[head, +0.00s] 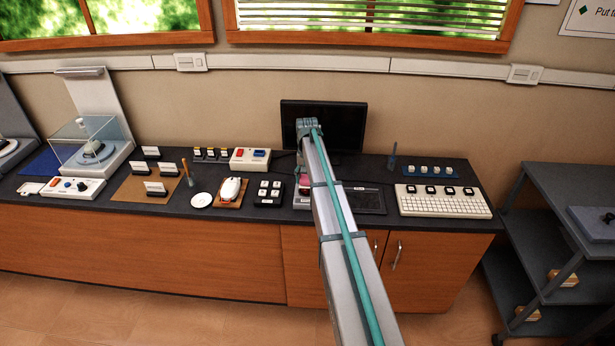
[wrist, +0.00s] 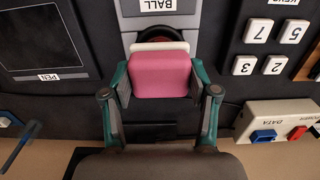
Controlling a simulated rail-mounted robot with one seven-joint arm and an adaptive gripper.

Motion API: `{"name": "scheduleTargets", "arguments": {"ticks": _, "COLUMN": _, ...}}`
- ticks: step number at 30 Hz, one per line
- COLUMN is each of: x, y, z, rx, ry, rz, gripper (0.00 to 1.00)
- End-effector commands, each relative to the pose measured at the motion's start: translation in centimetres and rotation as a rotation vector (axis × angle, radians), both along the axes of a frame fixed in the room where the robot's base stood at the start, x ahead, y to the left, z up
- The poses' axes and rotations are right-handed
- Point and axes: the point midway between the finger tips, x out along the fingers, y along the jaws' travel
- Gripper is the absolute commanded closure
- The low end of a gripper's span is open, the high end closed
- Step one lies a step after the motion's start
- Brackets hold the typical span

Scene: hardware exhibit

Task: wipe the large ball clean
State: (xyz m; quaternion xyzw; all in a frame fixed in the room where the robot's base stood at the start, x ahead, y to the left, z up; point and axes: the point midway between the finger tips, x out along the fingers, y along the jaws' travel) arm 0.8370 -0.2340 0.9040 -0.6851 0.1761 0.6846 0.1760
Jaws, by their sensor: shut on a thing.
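My gripper (wrist: 160,85) is shut on a pink block with a white layer (wrist: 162,75), like a sponge; the block also shows beside my arm in the head view (head: 304,181). The block is over a grey unit (wrist: 163,22) with a "BALL" label (wrist: 157,4). A dark curved rim (wrist: 152,34) shows just past the white layer. The large ball itself is hidden behind the block and fingers, or cannot be told from the dark rim. I cannot tell whether the block touches anything below.
A black keypad with white keys (head: 269,193) is left of my arm, a "PEN" tablet (head: 365,200) right. A black monitor (head: 345,122) and a red-and-blue-button box (head: 250,158) stand behind. A white keyboard (head: 440,201) is farther right.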

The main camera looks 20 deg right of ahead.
Motion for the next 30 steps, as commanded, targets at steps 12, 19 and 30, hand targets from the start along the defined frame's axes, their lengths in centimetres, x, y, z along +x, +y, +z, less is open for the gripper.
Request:
{"name": "scheduleTargets", "arguments": {"ticks": 12, "x": 1.9, "y": -0.3, "z": 0.0, "rx": 0.0, "ry": 0.001, "rz": 0.007, "gripper": 0.73}}
{"name": "scheduleTargets", "arguments": {"ticks": 19, "x": 0.3, "y": 0.7, "z": 0.0, "rx": 0.0, "ry": 0.001, "rz": 0.009, "gripper": 0.73}}
{"name": "scheduleTargets", "arguments": {"ticks": 30, "x": -0.6, "y": 1.5, "z": 3.0, "rx": 0.0, "ry": 0.0, "rz": 0.012, "gripper": 0.73}}
